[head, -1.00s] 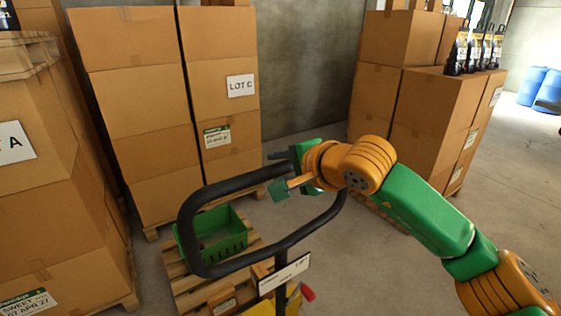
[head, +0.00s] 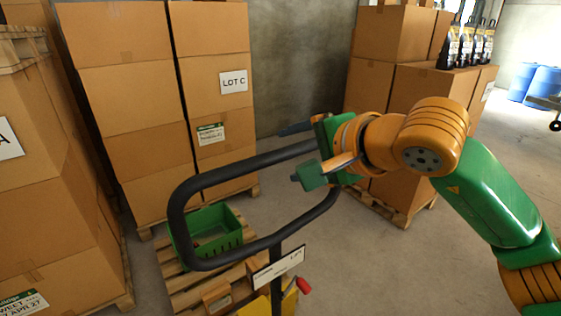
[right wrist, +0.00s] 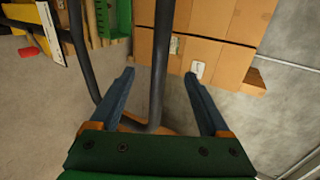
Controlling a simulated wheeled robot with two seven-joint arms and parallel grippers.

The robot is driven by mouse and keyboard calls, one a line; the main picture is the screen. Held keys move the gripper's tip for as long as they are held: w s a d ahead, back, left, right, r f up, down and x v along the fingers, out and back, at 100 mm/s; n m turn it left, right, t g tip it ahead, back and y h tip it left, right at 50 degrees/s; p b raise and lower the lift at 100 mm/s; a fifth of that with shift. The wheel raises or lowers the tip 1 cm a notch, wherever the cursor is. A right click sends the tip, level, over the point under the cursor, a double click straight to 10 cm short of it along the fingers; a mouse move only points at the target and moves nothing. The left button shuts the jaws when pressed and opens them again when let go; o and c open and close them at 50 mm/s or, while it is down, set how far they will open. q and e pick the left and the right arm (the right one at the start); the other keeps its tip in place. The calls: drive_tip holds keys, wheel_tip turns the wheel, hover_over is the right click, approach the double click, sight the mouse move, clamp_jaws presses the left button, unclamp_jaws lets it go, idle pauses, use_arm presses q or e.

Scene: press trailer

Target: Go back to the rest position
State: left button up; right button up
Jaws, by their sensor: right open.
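My right gripper (head: 296,130) is at the end of the green and orange arm, at the far right side of the black loop handle (head: 180,208). In the right wrist view its two dark blue fingers (right wrist: 158,76) are spread wide, with nothing held between them. One bar of the handle (right wrist: 162,50) crosses the gap between the fingers in that picture; I cannot tell whether it touches them. My left gripper is not in the head view.
A pallet with a green crate (head: 183,238) lies beyond the handle. Stacked cartons marked LOT C (head: 125,105) stand at the back left, more cartons (head: 430,95) at the right. Blue drums (head: 541,85) are far right. Grey floor is open at the right.

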drive_tip(key=shift+s+d+r, duration=0.3)
drive_tip(key=shift+s, duration=0.2)
